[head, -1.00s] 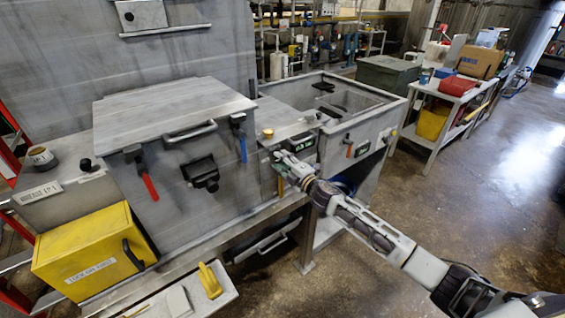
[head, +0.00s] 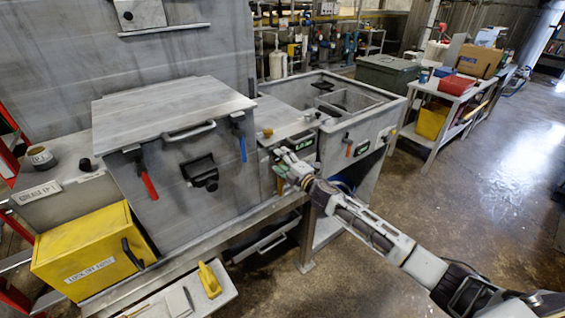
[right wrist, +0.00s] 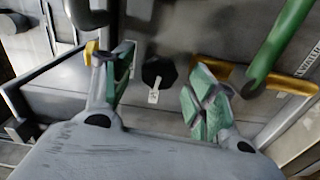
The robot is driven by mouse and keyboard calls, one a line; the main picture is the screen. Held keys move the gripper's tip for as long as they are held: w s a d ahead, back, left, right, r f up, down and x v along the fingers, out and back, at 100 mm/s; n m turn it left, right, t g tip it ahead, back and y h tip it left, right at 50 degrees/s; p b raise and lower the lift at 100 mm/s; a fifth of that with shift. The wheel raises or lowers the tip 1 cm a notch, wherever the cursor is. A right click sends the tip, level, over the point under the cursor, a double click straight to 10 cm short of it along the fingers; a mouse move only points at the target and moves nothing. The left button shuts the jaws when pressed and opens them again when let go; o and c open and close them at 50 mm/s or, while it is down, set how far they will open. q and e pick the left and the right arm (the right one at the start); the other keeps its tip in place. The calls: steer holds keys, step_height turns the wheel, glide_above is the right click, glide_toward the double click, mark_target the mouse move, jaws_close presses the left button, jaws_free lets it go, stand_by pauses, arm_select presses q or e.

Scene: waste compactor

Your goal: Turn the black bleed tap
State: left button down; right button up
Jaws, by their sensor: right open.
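The black bleed tap (right wrist: 159,73) shows in the right wrist view as a dark faceted knob with a small white pointer or tag hanging at its lower edge. My right gripper (right wrist: 160,95) is open, with one green-padded finger to the left of the tap and one to the right. The tap sits between and beyond the fingertips, and neither finger visibly touches it. In the head view my right gripper (head: 280,164) is at the front of the narrow section right of the compactor box; I cannot make out the tap there. My left gripper is not in view.
In the right wrist view a green handle (right wrist: 280,40) and a yellow bar (right wrist: 245,76) lie close to the right finger. In the head view, a blue lever (head: 242,146) and a red lever (head: 149,186) hang on the compactor front. The floor at right is clear.

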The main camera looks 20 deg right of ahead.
steer(key=v, duration=1.2)
stand_by(1.0)
stand_by(0.6)
